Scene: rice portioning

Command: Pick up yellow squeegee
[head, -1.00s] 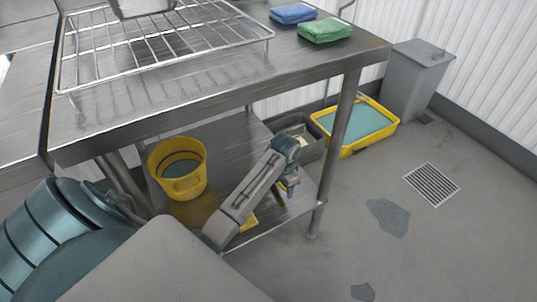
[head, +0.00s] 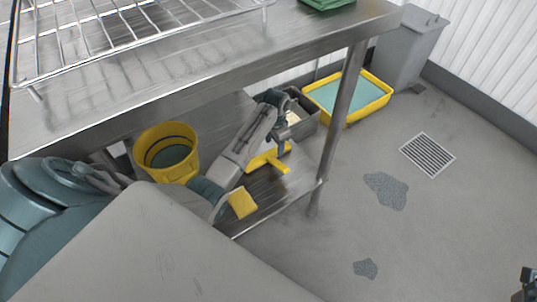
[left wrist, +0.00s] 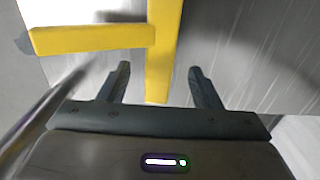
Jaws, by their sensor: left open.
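The yellow squeegee (head: 262,158) lies on the lower shelf of the steel table, partly hidden by my left arm in the head view. In the left wrist view, the squeegee (left wrist: 95,38) shows a yellow bar at the left joined to a yellow length that runs down between my fingers. My left gripper (head: 281,149) is just above it, open. In the left wrist view its fingertips (left wrist: 159,69) sit on either side of the yellow length, with gaps on both sides. A dark part at the right edge looks like my right gripper (head: 527,284), mostly cut off.
A yellow bucket (head: 166,133) and a yellow sponge (head: 242,203) are on the lower shelf. A grey bin (head: 310,121) stands behind the gripper. The table leg (head: 341,135) is close on the right. A yellow tray (head: 381,97) is on the floor, which is open further right.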

